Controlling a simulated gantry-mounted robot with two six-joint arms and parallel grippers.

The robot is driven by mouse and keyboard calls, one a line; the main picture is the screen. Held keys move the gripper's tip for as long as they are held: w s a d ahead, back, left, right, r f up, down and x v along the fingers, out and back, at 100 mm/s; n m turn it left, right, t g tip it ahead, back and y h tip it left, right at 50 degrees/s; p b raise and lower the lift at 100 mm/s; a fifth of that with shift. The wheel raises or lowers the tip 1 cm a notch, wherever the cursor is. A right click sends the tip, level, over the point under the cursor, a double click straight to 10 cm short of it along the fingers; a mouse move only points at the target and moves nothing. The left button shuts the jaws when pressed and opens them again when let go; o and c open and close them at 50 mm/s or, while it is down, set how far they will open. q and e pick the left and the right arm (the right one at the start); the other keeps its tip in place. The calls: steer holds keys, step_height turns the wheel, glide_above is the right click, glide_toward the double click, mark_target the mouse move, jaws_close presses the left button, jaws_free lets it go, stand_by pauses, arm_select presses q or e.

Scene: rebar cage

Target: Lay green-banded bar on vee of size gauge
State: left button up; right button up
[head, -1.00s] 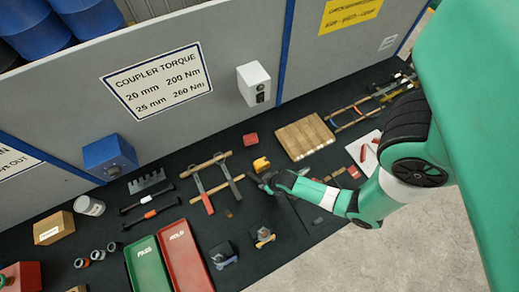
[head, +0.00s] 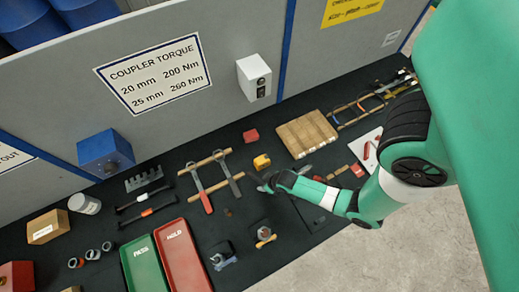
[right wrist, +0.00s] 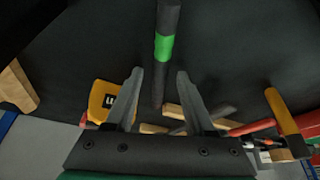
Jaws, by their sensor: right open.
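The green-banded bar (right wrist: 163,55) is dark with one bright green band. In the right wrist view it runs from the top edge down to between the fingers of my right gripper (right wrist: 160,73). The fingers are open, one on each side; I cannot tell whether they touch it. In the head view my right gripper (head: 265,183) is low over the black table, just below a yellow block (head: 262,162); the bar cannot be made out there. Two small dark fixtures, one (head: 222,256) with a grey-blue part and one (head: 264,236) with an orange part, stand nearer; I cannot tell which is the size gauge. My left gripper is out of view.
Crossed bars and tools (head: 215,180) lie left of the gripper. The green PASS tray (head: 143,262) and red HOLD tray (head: 182,258) are at lower left. Dark bars (head: 148,205) lie at left.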

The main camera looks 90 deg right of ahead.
steer(key=p+v, duration=0.7)
steer(key=v, duration=0.5)
steer(key=shift+r, duration=0.2)
